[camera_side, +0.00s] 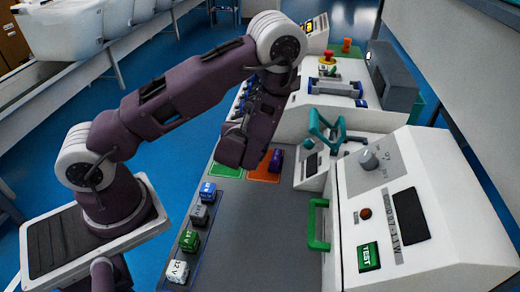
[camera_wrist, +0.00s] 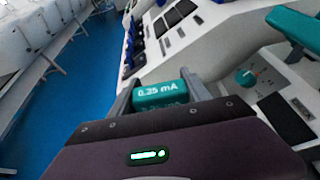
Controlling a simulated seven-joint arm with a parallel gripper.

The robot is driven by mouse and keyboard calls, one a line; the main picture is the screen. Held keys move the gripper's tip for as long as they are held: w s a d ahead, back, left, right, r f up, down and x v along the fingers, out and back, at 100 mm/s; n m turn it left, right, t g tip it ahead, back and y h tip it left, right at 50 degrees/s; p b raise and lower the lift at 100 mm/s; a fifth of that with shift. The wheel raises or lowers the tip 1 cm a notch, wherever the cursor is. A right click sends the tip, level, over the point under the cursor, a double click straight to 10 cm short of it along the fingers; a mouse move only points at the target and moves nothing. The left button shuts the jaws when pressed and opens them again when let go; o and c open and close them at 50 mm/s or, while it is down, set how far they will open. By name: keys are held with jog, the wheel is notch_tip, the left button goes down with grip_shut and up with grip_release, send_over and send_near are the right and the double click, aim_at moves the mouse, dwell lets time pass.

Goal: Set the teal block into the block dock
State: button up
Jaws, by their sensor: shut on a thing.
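The teal block (camera_wrist: 160,94), marked "0.25 mA", is held between the two fingers of my gripper (camera_wrist: 158,90) in the wrist view. The fingers press on its left and right sides. In the side view my gripper's hand is over the far part of the grey work surface, and my own arm hides the fingers and the teal block. I cannot tell for sure which part is the block dock. A white panel with dark square patches (camera_wrist: 172,18) lies ahead of the block in the wrist view.
Blue, grey, green and white blocks (camera_side: 189,240) stand in a row on the grey surface (camera_side: 255,235). A purple item (camera_side: 276,161) is on an orange pad (camera_side: 264,174) beside a green pad (camera_side: 226,171).

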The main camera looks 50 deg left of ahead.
jog(key=d+r+m+t+h, duration=0.1)
jog(key=d+r, duration=0.2)
jog(key=d, duration=0.2)
jog(key=s+d+r+m+h, duration=0.1)
jog(key=d+r, duration=0.3)
jog(key=d, duration=0.2)
jog(key=shift+d+m+t+h, duration=0.2)
jog(key=shift+m+t+h, duration=0.1)
jog(key=shift+m+t, duration=0.1)
jog(key=shift+f, duration=0.1)
jog(key=a+f+n+g+y, duration=0.25)
jog(key=a+f, duration=0.55)
jog(key=a, duration=0.5)
jog(key=shift+n+y, duration=0.25)
jog(key=shift+n, duration=0.1)
jog(key=f, duration=1)
jog(key=shift+w+a, duration=0.3)
jog(key=shift+a, duration=0.05)
jog(key=shift+f, duration=0.1)
jog(key=o, duration=1.3)
